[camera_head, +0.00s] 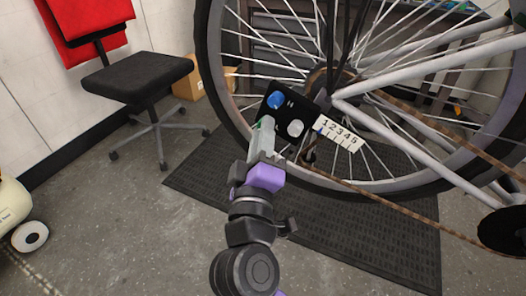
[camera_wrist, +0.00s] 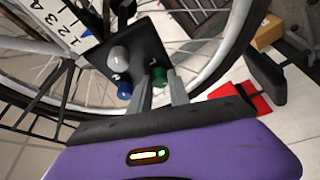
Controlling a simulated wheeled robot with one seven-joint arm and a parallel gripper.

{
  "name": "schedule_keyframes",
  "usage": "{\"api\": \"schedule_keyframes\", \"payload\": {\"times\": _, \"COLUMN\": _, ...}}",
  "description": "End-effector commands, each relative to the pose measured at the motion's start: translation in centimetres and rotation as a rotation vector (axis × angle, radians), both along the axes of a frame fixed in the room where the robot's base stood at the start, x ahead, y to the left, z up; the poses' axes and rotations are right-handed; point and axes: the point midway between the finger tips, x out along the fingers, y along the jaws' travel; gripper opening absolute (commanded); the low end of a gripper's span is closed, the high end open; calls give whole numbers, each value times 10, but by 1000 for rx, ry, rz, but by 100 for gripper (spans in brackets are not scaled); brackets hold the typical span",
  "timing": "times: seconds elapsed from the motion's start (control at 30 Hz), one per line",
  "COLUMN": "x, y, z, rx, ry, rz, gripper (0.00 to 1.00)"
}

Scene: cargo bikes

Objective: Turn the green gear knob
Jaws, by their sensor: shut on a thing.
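The green gear knob (camera_wrist: 159,76) sits on a black panel (camera_wrist: 140,45) and lies between my fingers in the wrist view. My gripper (camera_wrist: 158,82) is shut on it. In the head view, my gripper (camera_head: 262,133) reaches up to the lower left of the panel (camera_head: 289,103), and only a sliver of the green knob shows. A blue knob (camera_head: 276,100) and a whitish-grey knob (camera_head: 295,127) share the panel. A white scale (camera_head: 340,134) numbered 1 to 5 stands at its right, with a small blue mark near the 1.
The spoked bike wheel (camera_head: 207,60) and its rusty chain (camera_head: 400,214) are right behind and beside the panel. A black mat (camera_head: 370,238) lies below. A black chair (camera_head: 137,76) and a cardboard box (camera_head: 188,86) stand at left.

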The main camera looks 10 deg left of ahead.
Motion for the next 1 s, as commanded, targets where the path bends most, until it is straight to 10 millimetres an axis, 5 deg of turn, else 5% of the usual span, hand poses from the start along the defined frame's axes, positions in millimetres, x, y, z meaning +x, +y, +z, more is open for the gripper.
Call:
{"api": "schedule_keyframes", "payload": {"times": 0.87, "x": 0, "y": 0, "z": -3, "rx": 114, "ry": -37, "rz": -2, "gripper": 0}}
{"api": "schedule_keyframes", "payload": {"times": 0.9, "x": 0, "y": 0, "z": -3, "rx": 114, "ry": -37, "rz": -2, "gripper": 28}}
{"api": "schedule_keyframes", "payload": {"times": 1.0, "x": 0, "y": 0, "z": -3, "rx": 114, "ry": -39, "rz": -2, "gripper": 44}}
